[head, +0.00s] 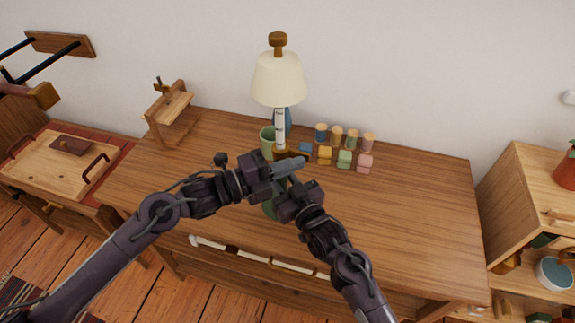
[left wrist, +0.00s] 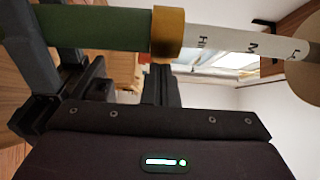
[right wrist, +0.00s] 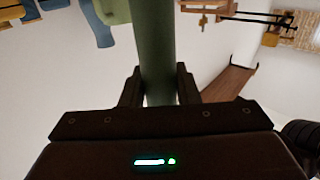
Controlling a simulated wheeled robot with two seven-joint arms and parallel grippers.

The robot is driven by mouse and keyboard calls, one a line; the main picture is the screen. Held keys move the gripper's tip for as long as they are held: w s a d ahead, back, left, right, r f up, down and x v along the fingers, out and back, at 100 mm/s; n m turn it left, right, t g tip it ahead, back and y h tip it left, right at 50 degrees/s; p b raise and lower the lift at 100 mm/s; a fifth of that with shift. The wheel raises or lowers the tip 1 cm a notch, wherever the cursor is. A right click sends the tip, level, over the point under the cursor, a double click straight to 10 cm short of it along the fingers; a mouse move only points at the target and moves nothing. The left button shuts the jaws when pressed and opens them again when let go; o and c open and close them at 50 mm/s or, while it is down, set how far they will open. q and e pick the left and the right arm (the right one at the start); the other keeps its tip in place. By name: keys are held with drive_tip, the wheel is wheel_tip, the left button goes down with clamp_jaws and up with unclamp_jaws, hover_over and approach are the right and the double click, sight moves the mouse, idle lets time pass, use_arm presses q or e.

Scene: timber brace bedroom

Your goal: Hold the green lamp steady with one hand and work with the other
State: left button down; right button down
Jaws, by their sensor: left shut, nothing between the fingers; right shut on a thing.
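The lamp has a cream shade (head: 278,80), a white lettered post (head: 279,130) and a green lower body (head: 269,208). It stands near the middle of the wooden desk (head: 400,205). My right gripper (right wrist: 160,88) is shut on the green stem, which runs between its fingers in the right wrist view. My left gripper (head: 298,164) is shut and empty, close in front of the lamp. In the left wrist view the left fingers (left wrist: 160,84) are together just beside the lamp's gold-brown collar (left wrist: 168,33); I cannot tell whether they touch it. My arms hide part of the lamp's lower body.
A light green cup (head: 267,140) stands close behind the lamp's left side. Several coloured jars and blocks (head: 344,159) stand to the right. A wooden stand (head: 170,108) is at the back left. The desk's right side is clear. A shelf (head: 525,185) is beyond.

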use_arm(q)
drive_tip(key=shift+w+d, duration=0.1)
drive_tip(key=shift+d, duration=0.15)
idle(0.4)
drive_tip(key=s+a, duration=0.8)
drive_tip(key=a, duration=0.2)
drive_tip(key=shift+s+a, duration=0.15)
use_arm(e)
drive_tip(key=c, duration=1)
unclamp_jaws()
